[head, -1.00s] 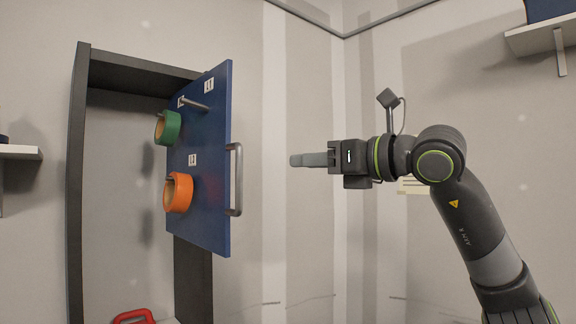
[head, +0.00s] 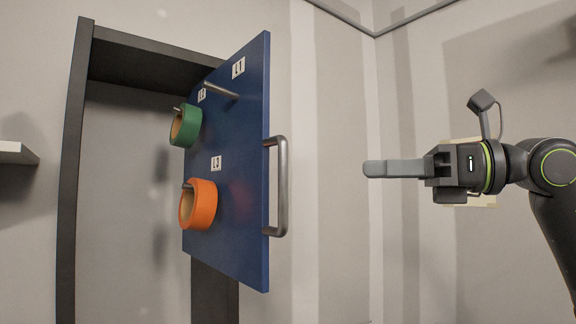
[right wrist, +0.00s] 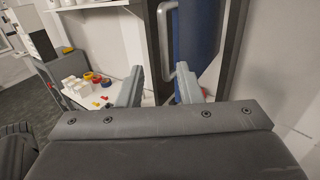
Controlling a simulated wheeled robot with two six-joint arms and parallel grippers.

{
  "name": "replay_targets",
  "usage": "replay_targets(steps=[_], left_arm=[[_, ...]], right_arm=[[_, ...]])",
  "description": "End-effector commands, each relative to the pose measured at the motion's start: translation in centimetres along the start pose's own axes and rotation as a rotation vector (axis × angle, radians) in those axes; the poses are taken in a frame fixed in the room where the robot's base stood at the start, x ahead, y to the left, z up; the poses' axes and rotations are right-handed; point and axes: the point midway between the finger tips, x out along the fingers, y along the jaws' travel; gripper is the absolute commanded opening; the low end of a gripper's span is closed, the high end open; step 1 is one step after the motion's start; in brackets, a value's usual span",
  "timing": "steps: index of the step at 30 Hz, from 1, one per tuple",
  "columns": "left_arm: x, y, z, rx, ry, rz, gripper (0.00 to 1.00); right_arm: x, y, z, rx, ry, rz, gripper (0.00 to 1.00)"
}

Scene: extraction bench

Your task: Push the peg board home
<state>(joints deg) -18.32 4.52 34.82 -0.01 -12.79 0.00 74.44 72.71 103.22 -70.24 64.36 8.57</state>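The peg board (head: 235,170) is a blue panel standing swung out at an angle from a dark frame (head: 72,180). A grey bar handle (head: 282,187) is on its right edge. A green ring (head: 186,126) and an orange ring (head: 200,205) hang on its pegs; an upper peg (head: 222,90) is bare. My right gripper (head: 368,169) is right of the handle, apart from it. In the right wrist view its fingers (right wrist: 160,88) are spread and empty, with the handle (right wrist: 168,48) and blue board (right wrist: 194,40) beyond them. My left gripper is not in view.
A pale shelf (head: 15,153) sticks out at the left edge. The right wrist view shows a white bench top (right wrist: 108,70) with several small containers and coloured items left of the board. The space between gripper and handle looks clear.

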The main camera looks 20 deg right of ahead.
Motion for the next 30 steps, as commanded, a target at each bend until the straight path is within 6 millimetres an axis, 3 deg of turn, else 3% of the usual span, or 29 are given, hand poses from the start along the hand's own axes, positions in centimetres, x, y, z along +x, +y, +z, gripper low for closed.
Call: replay_targets(steps=[4, 13, 24, 30], left_arm=[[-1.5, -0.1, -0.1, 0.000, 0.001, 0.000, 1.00], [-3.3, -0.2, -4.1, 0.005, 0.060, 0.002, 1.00], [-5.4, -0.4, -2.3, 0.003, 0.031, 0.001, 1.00], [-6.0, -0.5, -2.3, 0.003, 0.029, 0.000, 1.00]], right_arm=[[2.5, 0.1, 0.3, 0.002, 0.001, 0.006, 0.33], [6.8, 0.0, 0.2, 0.002, 0.001, 0.004, 0.33], [11.8, 0.0, 0.2, 0.004, 0.000, 0.003, 0.33], [13.6, 0.0, 0.1, 0.003, 0.001, 0.001, 0.33]])
